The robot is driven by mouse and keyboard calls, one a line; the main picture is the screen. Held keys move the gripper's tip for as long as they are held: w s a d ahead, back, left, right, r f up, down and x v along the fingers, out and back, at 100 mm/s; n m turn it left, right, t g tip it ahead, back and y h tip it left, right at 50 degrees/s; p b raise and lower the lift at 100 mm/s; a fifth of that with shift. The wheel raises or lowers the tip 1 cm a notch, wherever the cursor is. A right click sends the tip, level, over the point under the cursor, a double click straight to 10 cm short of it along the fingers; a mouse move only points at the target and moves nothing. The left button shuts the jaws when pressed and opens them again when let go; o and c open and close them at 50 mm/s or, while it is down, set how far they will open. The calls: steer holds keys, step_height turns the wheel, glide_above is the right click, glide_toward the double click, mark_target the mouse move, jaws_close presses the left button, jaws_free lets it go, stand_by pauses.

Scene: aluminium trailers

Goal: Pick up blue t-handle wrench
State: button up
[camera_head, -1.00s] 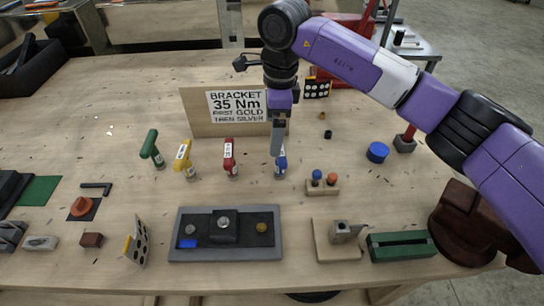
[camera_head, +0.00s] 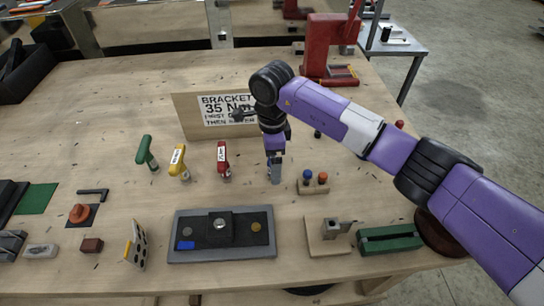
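The blue t-handle wrench (camera_head: 271,158) is almost wholly hidden by my gripper; only a small bluish part shows at the fingers. My gripper (camera_head: 275,172) points down at the right end of the row of t-handle wrenches, right at the blue one. I cannot tell whether its fingers are open or shut on the handle. A red t-handle wrench (camera_head: 222,156) stands just to its left, then a yellow one (camera_head: 178,161) and a green one (camera_head: 147,152), all upright.
A small wooden block with a blue and an orange knob (camera_head: 313,182) stands close to the right of my gripper. The sign board (camera_head: 190,112) stands behind. A grey tray (camera_head: 176,250) lies in front. A red press (camera_head: 318,45) stands at the back.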

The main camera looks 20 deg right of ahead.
steer(key=shift+f, duration=0.95)
steer(key=c, duration=1.7)
steer(key=shift+r, duration=0.1)
step_height(320, 180, up, 20)
steer(key=b, duration=0.3)
steer(key=shift+b, duration=0.3)
